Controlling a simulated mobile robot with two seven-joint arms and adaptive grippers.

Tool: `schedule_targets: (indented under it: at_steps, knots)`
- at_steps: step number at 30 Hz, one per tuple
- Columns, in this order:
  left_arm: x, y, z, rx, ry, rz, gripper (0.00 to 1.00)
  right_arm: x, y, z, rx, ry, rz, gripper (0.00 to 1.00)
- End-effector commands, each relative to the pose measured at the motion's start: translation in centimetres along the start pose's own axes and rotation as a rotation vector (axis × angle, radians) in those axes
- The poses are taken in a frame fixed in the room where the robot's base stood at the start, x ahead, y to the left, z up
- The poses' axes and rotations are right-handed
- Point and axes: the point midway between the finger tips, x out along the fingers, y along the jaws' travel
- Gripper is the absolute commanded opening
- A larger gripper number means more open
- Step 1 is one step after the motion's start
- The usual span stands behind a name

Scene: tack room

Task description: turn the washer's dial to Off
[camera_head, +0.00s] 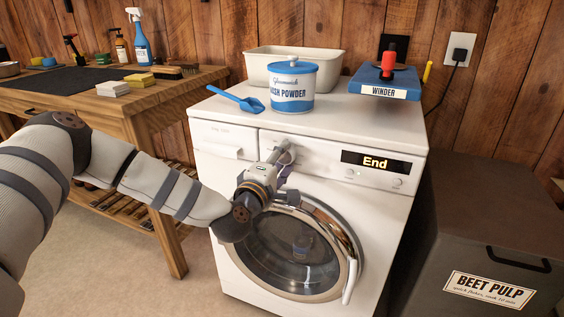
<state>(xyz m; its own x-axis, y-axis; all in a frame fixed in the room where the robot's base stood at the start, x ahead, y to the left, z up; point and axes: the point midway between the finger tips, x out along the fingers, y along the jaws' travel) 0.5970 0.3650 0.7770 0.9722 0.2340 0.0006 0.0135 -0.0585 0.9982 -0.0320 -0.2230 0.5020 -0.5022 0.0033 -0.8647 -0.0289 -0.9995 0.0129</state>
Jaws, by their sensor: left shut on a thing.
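The white washer (330,135) stands in the middle with its round glass door closed. Its display (376,163) reads "End". The dial (285,149) sits on the front panel, left of the display. My left gripper (280,160) reaches the panel from the lower left and is shut on the dial. The gripper covers much of the dial, so I cannot tell which setting it points to. My right gripper is not in view.
A tub of wash powder (293,88), a blue scoop (238,97), a cream basin (330,62) and a winder (385,84) stand on the washer. A wooden bench (150,120) is at left, a beet pulp bin (485,220) at right.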

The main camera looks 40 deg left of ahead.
Motion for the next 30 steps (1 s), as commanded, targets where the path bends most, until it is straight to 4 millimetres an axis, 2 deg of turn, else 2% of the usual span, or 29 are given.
schedule_targets:
  at_steps: [9, 22, 23, 25, 30]
  knots:
    - [0.03, 0.1, 0.03, -0.071, -0.001, 0.002, 0.13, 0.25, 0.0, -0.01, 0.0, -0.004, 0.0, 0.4]
    - [0.03, 0.14, 0.07, -0.078, -0.002, 0.002, 0.13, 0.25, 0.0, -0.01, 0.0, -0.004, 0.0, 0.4]
    - [0.03, 0.14, 0.07, -0.078, -0.002, 0.002, 0.46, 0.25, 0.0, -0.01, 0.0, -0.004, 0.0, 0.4]
    - [0.02, 0.13, 0.07, -0.077, -0.002, 0.002, 0.61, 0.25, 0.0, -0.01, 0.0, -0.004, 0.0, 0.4]
    - [0.01, 0.08, 0.04, -0.076, -0.001, 0.001, 0.61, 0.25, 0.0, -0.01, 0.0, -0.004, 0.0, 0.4]
